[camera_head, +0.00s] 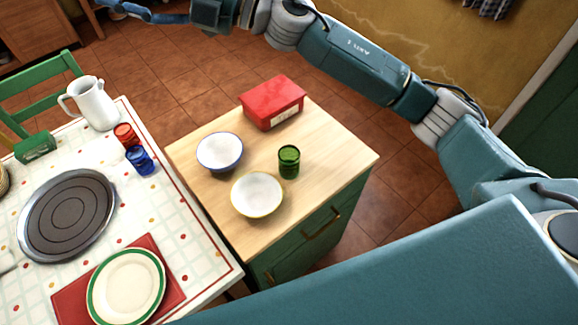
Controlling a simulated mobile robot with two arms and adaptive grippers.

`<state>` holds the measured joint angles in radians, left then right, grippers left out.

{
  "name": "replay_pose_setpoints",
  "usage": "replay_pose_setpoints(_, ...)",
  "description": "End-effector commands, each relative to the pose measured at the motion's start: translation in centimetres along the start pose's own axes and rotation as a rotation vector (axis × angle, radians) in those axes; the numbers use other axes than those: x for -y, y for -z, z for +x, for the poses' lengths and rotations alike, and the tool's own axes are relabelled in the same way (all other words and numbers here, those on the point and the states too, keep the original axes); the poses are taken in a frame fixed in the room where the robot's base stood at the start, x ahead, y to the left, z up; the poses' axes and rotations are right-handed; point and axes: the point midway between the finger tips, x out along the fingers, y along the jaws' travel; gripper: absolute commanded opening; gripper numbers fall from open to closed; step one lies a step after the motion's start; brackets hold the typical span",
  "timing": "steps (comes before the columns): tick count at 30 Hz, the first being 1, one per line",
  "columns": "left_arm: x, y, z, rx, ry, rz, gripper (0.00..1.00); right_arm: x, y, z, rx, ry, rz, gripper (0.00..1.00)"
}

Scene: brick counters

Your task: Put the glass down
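A green glass (289,161) stands upright on the wooden top of a small cabinet (340,163), with no gripper touching it. A red glass (126,135) and a blue glass (140,161) stand close together on the white patterned table at the left. My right arm comes in from the right and reaches across the top of the view. What looks like its blue gripper (143,13) is at the top left edge, far from the green glass, partly cut off; whether it is open or shut is unclear. My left gripper is not in view.
Two bowls, blue-rimmed (220,151) and yellow-rimmed (257,194), and a red box (272,102) share the cabinet top. The table holds a white pitcher (95,104), a dark round tray (67,214) and a green-rimmed plate (126,286). The cabinet top's right side is clear.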

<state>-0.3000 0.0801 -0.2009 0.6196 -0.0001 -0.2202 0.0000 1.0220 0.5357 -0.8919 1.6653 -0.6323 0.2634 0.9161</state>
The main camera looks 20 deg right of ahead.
Motion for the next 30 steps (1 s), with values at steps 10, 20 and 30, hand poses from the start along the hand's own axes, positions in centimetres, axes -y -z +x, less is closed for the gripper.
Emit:
replay_pose_setpoints(10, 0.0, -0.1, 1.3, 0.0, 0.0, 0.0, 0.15, 20.8, -2.5, -10.0, -0.154, 0.891, -0.547, 0.64)
replay_pose_setpoints(20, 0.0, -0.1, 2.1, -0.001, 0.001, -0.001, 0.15, 22.9, -13.7, -29.3, 0.118, 1.721, -0.724, 0.64)
replay_pose_setpoints(30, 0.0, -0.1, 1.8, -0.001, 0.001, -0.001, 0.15, 21.6, -15.9, -35.6, 0.263, 1.943, -0.693, 0.64)
